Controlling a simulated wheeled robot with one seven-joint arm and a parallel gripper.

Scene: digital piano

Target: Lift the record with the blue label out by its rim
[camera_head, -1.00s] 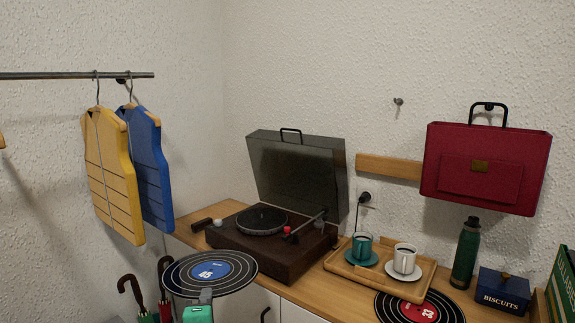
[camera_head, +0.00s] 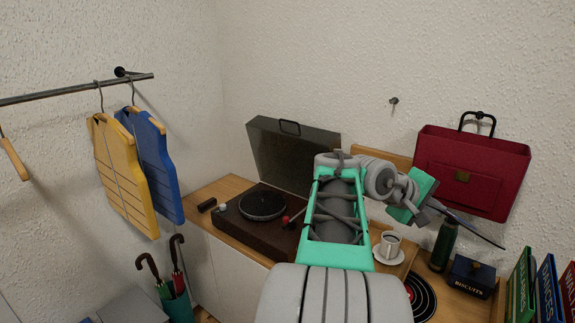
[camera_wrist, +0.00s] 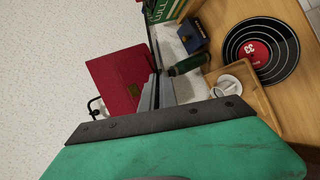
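A thin dark disc (camera_head: 472,226), seen almost edge-on, sticks out to the right from my gripper (camera_head: 432,203) in the head view. It fits the blue-label record of the earlier frame; its label is hidden now. My gripper is shut on its rim and holds it in the air in front of the red briefcase (camera_head: 470,172). In the wrist view, the grey fingers (camera_wrist: 157,92) are close together, with the record's dark edge (camera_wrist: 153,54) beyond them.
A red-label record (camera_wrist: 262,50) lies on the counter. A wooden tray (camera_wrist: 257,97) with a white cup (camera_head: 389,242), a green bottle (camera_head: 443,245), a biscuit box (camera_head: 471,275) and upright books (camera_head: 547,290) are close by. The turntable (camera_head: 262,218) stands open at left.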

